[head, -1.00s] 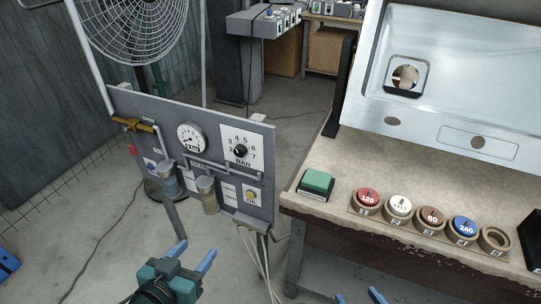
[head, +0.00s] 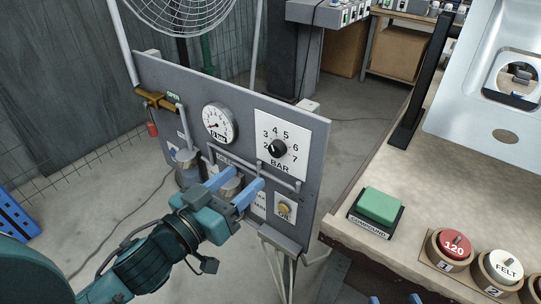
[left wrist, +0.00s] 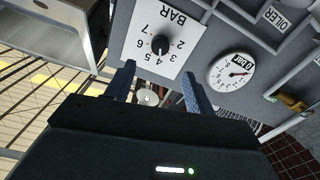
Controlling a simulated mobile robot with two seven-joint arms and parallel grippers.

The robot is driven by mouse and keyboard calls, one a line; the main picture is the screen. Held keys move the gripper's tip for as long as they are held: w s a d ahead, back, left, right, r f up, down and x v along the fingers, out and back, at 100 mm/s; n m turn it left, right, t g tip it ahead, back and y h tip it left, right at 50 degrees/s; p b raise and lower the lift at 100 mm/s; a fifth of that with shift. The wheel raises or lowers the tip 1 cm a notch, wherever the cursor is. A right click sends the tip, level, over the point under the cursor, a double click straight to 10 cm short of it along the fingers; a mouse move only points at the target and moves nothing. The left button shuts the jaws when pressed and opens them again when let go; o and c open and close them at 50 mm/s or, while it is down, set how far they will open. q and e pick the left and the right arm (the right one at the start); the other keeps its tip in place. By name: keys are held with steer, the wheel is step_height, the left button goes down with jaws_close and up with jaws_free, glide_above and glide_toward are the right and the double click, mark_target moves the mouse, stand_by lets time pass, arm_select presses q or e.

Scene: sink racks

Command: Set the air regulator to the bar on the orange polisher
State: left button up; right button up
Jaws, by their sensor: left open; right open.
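The regulator's black knob (head: 278,148) sits on a white BAR dial plate (head: 294,130) numbered 2 to 7, on a grey panel. My left gripper (head: 239,183) is open and empty in front of the panel, below and left of the knob. In the left wrist view the knob (left wrist: 160,45) appears upside down, just beyond the open fingers (left wrist: 158,70). My right gripper (head: 395,299) is open, only fingertips showing. I see no orange polisher.
A brass-coloured valve handle (head: 158,98), filter bowls and pipes share the panel (head: 165,75). A fan (head: 180,12) stands behind the panel.

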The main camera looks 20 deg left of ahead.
mark_target(274, 151)
arm_select(q)
steer(key=x, duration=0.9)
steer(key=shift+w, duration=0.25)
steer(key=shift+c, duration=0.5)
steer(key=c, duration=0.9)
steer(key=shift+p, duration=0.3)
